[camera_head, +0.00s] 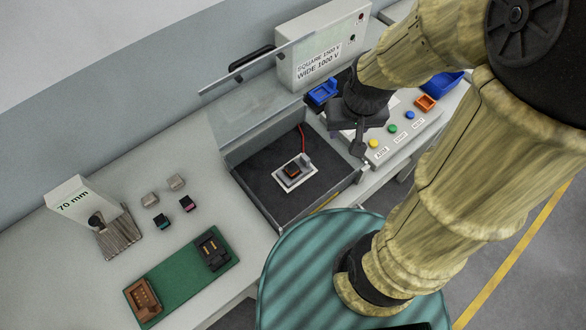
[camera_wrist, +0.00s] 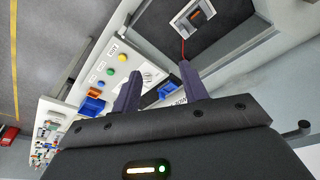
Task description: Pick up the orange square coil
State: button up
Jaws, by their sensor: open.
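A small block with an orange-brown top, which looks like the orange square coil (camera_head: 292,170), sits in a pale fixture on the dark floor of the open test box. In the wrist view the orange piece (camera_wrist: 196,16) shows at the top, in its fixture. My gripper (camera_head: 358,148) is above the right side of the box, apart from the coil. In the wrist view my gripper (camera_wrist: 157,78) has its two fingers spread with nothing between them. The orange tray-like piece (camera_head: 425,102) by the buttons is another orange thing.
The test box (camera_head: 250,205) has a raised clear lid (camera_head: 245,100) and a red wire inside. A button panel (camera_head: 400,128) is to its right. A green mat (camera_head: 185,285) with connectors, several small blocks and a 70 mm sign (camera_head: 75,200) are left.

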jog(key=w+a+f+n+g+b, duration=0.2)
jog(key=w+a+f+n+b, duration=0.1)
jog(key=a, duration=0.3)
jog(key=w+a+f+n+g+h+b, duration=0.1)
jog(key=w+a+f+n+g+b, duration=0.1)
jog(key=w+a+f+b, duration=0.3)
jog(key=shift+w+a+f+n+b, duration=0.25)
jog(key=shift+a+f+n+b, duration=0.15)
jog(key=shift+a+n+b, duration=0.35)
jog(key=shift+a+f, duration=0.1)
jog(key=shift+a, duration=0.05)
jog(key=p, duration=0.1)
send_over(292, 167)
jog(key=w, duration=0.1)
notch_tip(292, 167, down, 12)
jog(key=shift+a, duration=0.15)
jog(key=shift+s+f+p, duration=0.2)
jog(key=shift+f+p, duration=0.2)
jog(key=shift+f, duration=0.9)
jog(key=shift+s+f+p, duration=0.2)
jog(key=shift+f+p, duration=0.2)
jog(key=shift+f, duration=0.85)
